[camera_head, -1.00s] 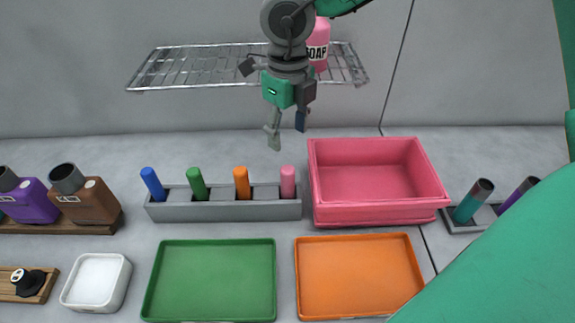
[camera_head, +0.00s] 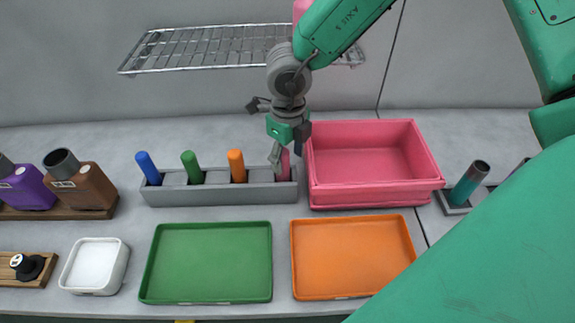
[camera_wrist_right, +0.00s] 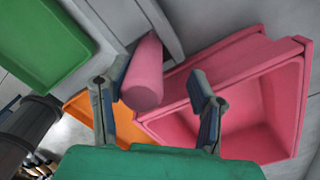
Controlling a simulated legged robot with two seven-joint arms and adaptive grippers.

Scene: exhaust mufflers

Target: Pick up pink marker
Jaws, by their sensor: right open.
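The pink marker (camera_head: 284,164) stands upright in the right end slot of the grey holder (camera_head: 219,193). In the head view my right gripper (camera_head: 286,158) is at the marker's top and partly hides it. In the right wrist view the pink marker (camera_wrist_right: 144,75) shows between the two open fingers of my right gripper (camera_wrist_right: 157,108), closer to the left finger. A gap shows between the marker and the right finger. Whether the left finger touches the marker I cannot tell. My left gripper is not in view.
Blue (camera_head: 148,167), green (camera_head: 192,167) and orange (camera_head: 236,165) markers stand in the same holder. A pink bin (camera_head: 376,193) is close on its right. Green (camera_head: 208,297) and orange (camera_head: 352,293) trays lie in front. A wire rack (camera_head: 205,50) is behind.

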